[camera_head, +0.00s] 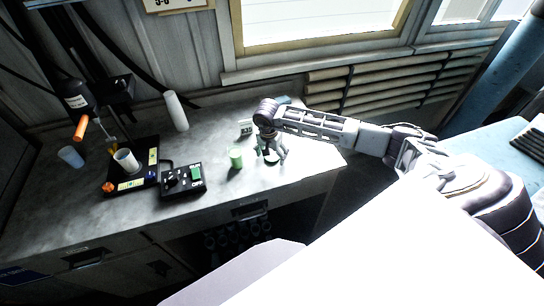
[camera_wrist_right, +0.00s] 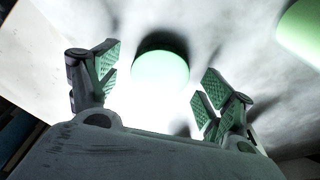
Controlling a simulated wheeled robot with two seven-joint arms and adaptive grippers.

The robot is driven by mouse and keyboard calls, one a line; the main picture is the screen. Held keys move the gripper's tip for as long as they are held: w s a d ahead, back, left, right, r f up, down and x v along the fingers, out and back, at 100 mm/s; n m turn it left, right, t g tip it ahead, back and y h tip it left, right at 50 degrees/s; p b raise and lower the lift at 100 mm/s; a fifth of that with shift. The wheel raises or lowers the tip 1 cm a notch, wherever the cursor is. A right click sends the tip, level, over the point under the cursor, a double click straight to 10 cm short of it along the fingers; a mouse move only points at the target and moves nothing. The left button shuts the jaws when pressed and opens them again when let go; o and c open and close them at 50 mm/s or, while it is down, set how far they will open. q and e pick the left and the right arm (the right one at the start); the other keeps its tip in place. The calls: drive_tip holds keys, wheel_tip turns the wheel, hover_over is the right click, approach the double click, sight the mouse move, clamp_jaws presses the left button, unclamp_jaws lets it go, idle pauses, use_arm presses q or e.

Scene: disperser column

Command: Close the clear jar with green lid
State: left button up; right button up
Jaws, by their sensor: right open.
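A pale green round lid (camera_wrist_right: 160,68) shows in the right wrist view, ahead of and between my fingers, with a dark shadow beside it. A small pale green jar (camera_head: 236,158) stands upright on the grey bench in the head view. A green cylinder (camera_wrist_right: 302,32), cut off by the top right edge of the wrist view, looks like this jar. My right gripper (camera_head: 271,154) points down at the bench just right of the jar. Its fingers (camera_wrist_right: 157,92) are open and apart, and I see nothing held. Whether the fingers touch the lid is unclear. My left gripper is not in view.
A black control box (camera_head: 183,180) stands left of the jar. A disperser stand with a white cup (camera_head: 126,160) is farther left. A white cylinder (camera_head: 176,111) stands behind, and a small label block (camera_head: 246,126) is behind the jar. The bench's front left is clear.

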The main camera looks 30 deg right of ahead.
sight(272, 156)
drive_tip(key=shift+c, duration=0.5)
drive_tip(key=c, duration=0.7)
drive_tip(key=shift+r, duration=0.1)
drive_tip(key=shift+r+b, duration=1)
drive_tip(key=shift+r, duration=3.95)
